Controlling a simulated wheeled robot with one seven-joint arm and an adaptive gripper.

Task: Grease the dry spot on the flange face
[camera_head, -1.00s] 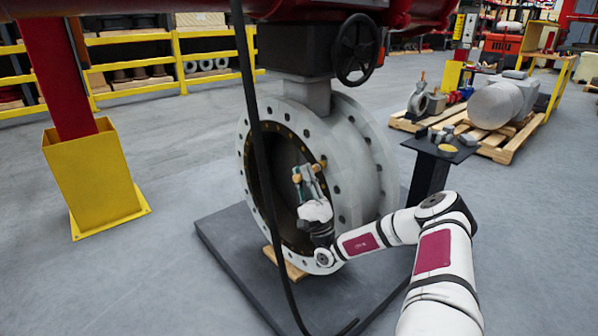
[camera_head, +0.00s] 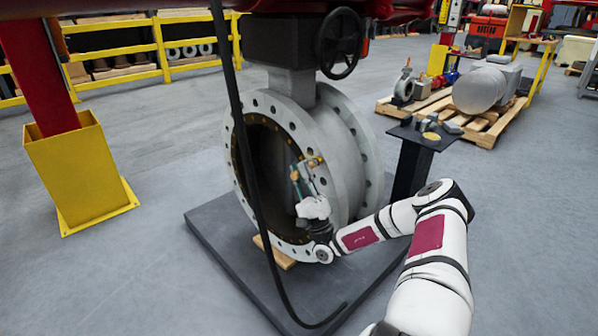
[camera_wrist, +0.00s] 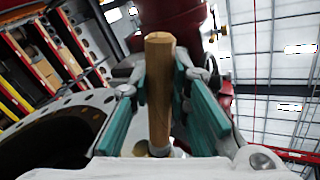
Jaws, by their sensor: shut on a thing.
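The large grey valve has a round flange face (camera_head: 238,150) with a ring of bolt holes around a dark bore. I cannot make out a dry spot on it. My gripper (camera_head: 305,172) is in front of the right part of the flange opening, pointing up. It is shut on a wooden-handled tool (camera_head: 315,161). In the wrist view the wooden handle (camera_wrist: 160,90) stands upright between the teal finger pads. Its working end is not clear to see. Whether the tool touches the flange, I cannot tell.
A black hose (camera_head: 237,110) hangs in front of the flange. The valve stands on a dark base plate (camera_head: 215,245) with a wood block under it. A dark stand (camera_head: 412,165) with small items is at right. A yellow post guard (camera_head: 82,175) is at left.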

